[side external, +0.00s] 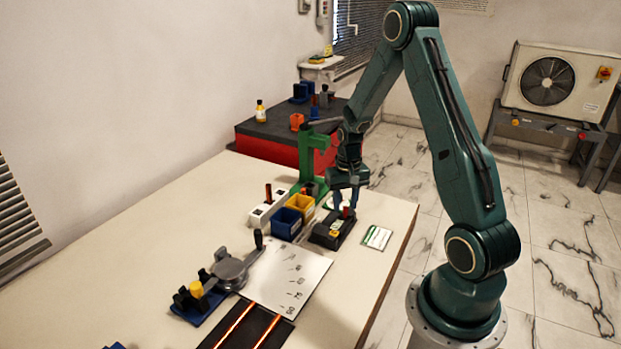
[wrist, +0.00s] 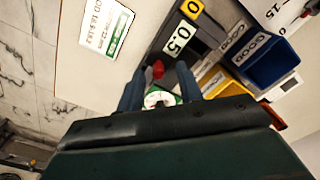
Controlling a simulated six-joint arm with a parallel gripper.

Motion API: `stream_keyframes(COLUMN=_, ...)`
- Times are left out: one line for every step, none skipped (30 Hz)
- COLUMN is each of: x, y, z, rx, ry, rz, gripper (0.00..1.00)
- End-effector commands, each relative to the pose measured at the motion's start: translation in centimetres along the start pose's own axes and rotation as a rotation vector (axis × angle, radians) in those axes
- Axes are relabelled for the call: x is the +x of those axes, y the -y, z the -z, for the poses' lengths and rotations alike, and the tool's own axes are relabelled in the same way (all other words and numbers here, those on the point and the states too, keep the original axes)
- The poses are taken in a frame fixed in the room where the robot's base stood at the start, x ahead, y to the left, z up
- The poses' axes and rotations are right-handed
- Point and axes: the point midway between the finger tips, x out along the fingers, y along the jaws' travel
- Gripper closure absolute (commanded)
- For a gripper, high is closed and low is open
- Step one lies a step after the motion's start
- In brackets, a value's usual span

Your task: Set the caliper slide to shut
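A dark block with a red-tipped handle (side external: 346,212) and yellow and white plates stands on the table, and I take it for the caliper (side external: 328,235). In the wrist view its dark body (wrist: 176,48) carries a yellow "0" plate and a white "0.5" plate. The red knob (wrist: 158,69) shows between my fingers. My gripper (side external: 346,205) points down over the block, and in the wrist view my gripper (wrist: 160,72) is open with a gap on each side of the knob. Whether the fingers reach down beside the knob is hard to tell.
Blue (side external: 285,223) and yellow (side external: 300,206) bins stand close to the left. A green stand (side external: 313,158) rises behind. A labelled card (side external: 377,237) lies to the right. A white sheet (side external: 290,275) and a grey lever device (side external: 232,268) lie nearer the front.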

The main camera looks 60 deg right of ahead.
Motion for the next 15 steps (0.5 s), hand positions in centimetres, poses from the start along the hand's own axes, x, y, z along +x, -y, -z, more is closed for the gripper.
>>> stream_keyframes(x=-0.8, y=0.0, z=0.1, rx=0.000, ry=-0.005, rz=0.001, gripper=0.64)
stream_keyframes(x=-1.2, y=0.0, z=0.1, rx=0.000, ry=-0.005, rz=0.001, gripper=0.64)
stream_keyframes(x=-1.8, y=0.0, z=0.1, rx=0.000, ry=-0.004, rz=0.001, gripper=0.64)
stream_keyframes(x=-2.3, y=0.0, z=0.1, rx=0.000, ry=-0.005, rz=0.001, gripper=0.64)
stream_keyframes(x=-2.7, y=0.0, z=0.1, rx=0.000, ry=-0.004, rz=0.001, gripper=0.64)
stream_keyframes(x=-3.3, y=0.0, z=0.1, rx=-0.001, ry=-0.005, rz=0.001, gripper=0.64)
stream_keyframes(x=-3.8, y=0.0, z=0.1, rx=-0.001, ry=-0.005, rz=0.001, gripper=0.64)
stream_keyframes(x=-4.3, y=0.0, z=0.1, rx=-0.001, ry=-0.004, rz=0.001, gripper=0.64)
stream_keyframes(x=-5.0, y=0.1, z=0.1, rx=-0.001, ry=-0.005, rz=0.001, gripper=0.64)
stream_keyframes(x=-5.5, y=0.1, z=0.1, rx=-0.001, ry=-0.005, rz=0.001, gripper=0.64)
stream_keyframes(x=-5.9, y=0.1, z=0.1, rx=-0.001, ry=-0.005, rz=0.002, gripper=0.64)
stream_keyframes(x=-6.6, y=0.1, z=0.1, rx=-0.001, ry=-0.005, rz=0.002, gripper=0.64)
stream_keyframes(x=-7.1, y=0.1, z=0.1, rx=-0.001, ry=-0.004, rz=0.002, gripper=0.64)
stream_keyframes(x=-7.5, y=0.1, z=0.1, rx=-0.001, ry=-0.003, rz=0.002, gripper=0.64)
stream_keyframes(x=-8.2, y=0.1, z=0.1, rx=-0.001, ry=-0.004, rz=0.002, gripper=0.64)
